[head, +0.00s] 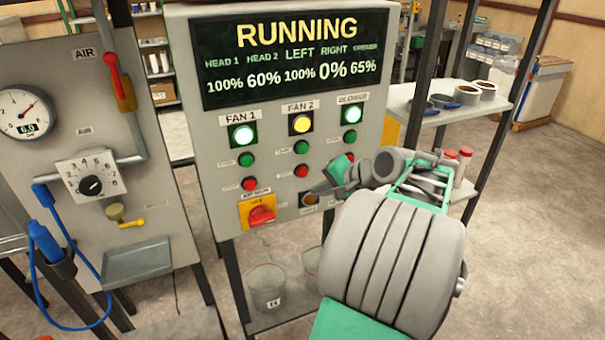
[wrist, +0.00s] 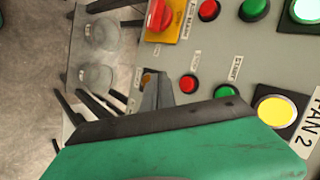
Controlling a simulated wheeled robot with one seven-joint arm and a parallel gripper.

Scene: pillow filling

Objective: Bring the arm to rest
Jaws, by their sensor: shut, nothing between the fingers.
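My gripper (head: 314,192) is in front of the lower right of the control panel (head: 212,170). Its fingers are shut with nothing between them. They point left, close to the panel face, and partly cover a small dark-plated control with an orange knob (head: 309,200). In the wrist view the shut fingers (wrist: 155,88) show near the red button (wrist: 188,84) below the FAN 2 lamp. I cannot tell whether the fingertips touch the panel. My arm reaches in from the lower right.
The display (head: 296,58) reads RUNNING. FAN 1 and BLOWER lamps glow green-white; the FAN 2 lamp (head: 302,123) glows yellow. A red rotary switch (head: 262,214) is left of my gripper. A rack shelf (head: 440,113) stands behind my arm. Open floor (head: 535,220) lies at right.

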